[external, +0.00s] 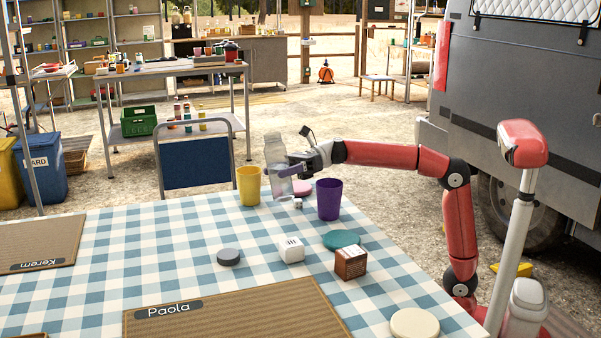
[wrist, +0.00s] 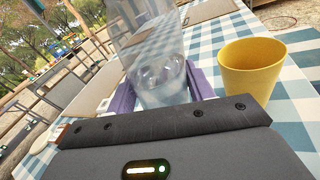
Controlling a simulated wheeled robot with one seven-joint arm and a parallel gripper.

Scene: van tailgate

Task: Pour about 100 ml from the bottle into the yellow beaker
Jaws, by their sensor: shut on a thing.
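A clear bottle (external: 274,150) with some clear liquid low in it is held nearly upright in my gripper (external: 285,170). In the wrist view the bottle (wrist: 160,75) stands between the two purple fingers, which are shut on it. The yellow beaker (external: 249,186) stands upright on the table just left of the bottle in the external view. In the wrist view the yellow beaker (wrist: 251,68) is to the right of the bottle, apart from it. The part of its inside that shows looks empty; its bottom is hidden.
A purple cup (external: 329,199) stands right of my gripper on the checked tablecloth (external: 190,250). Nearby are a pink disc (external: 297,187), a small die (external: 298,203), a white cube (external: 291,250), a brown box (external: 350,262), a teal disc (external: 341,239) and a grey puck (external: 228,257). A blue chair (external: 195,162) stands behind.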

